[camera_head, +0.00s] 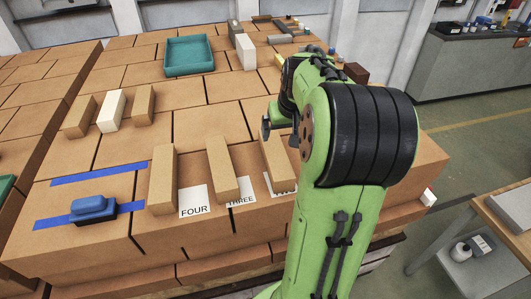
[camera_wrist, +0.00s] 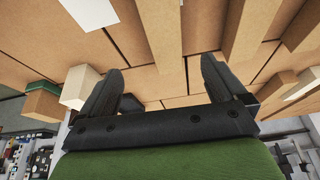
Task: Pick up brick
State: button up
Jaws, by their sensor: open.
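Long tan bricks show at the upper right (camera_wrist: 247,25) of that view. A cream block (camera_wrist: 79,84) and a tan block (camera_wrist: 42,102) are at its left. In the head view the gripper is mostly hidden behind my arm.
Two short tan blocks (camera_head: 79,117) (camera_head: 139,104) flank a white block (camera_head: 111,110) at the left. A blue tool (camera_head: 91,208) lies at the front left. A teal tray (camera_head: 167,58) and a tall white block (camera_head: 247,54) stand at the back. A side table (camera_head: 507,225) is at right.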

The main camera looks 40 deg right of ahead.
aim_at(276, 152)
jog(key=x, duration=1.6)
jog(key=shift+w+a+r, duration=0.1)
jog(key=shift+w+a, duration=0.1)
jog(key=shift+w, duration=0.05)
jog(key=shift+s+a+r, duration=0.1)
jog(key=shift+c, duration=1.9)
jog(key=c, duration=1.2)
